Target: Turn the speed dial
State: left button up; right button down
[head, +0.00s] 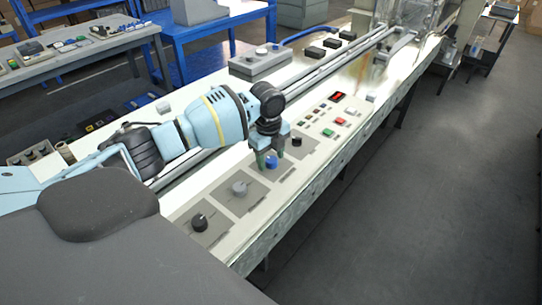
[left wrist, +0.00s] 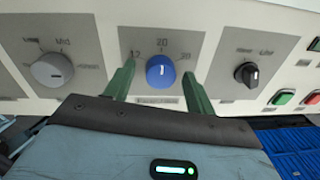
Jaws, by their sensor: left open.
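A blue dial (head: 271,162) sits on a grey square plate on the machine's light panel. In the left wrist view the blue dial (left wrist: 160,71) has a white pointer mark and a scale with 20 at the top; its lower label is too small to read. My left gripper (head: 270,158) is above the panel, pointing down at this dial. Its green fingers are open, one on each side of the dial, with a visible gap on both sides in the left wrist view (left wrist: 159,76). My right gripper is not in view.
A grey dial (head: 239,188) and a black dial (head: 199,222) lie on the near side, another black dial (head: 296,141) on the far side. Rails run behind.

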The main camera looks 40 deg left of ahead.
pick_arm(q)
jog(key=c, duration=1)
jog(key=shift+o, duration=0.2)
jog(key=m, duration=0.5)
jog(key=shift+w+m, duration=0.1)
jog(key=shift+m, duration=0.2)
jog(key=m, duration=0.6)
jog(key=shift+a+g+h, duration=0.1)
jog(key=shift+g+h, duration=0.2)
jog(key=o, duration=1)
jog(key=shift+c, duration=0.2)
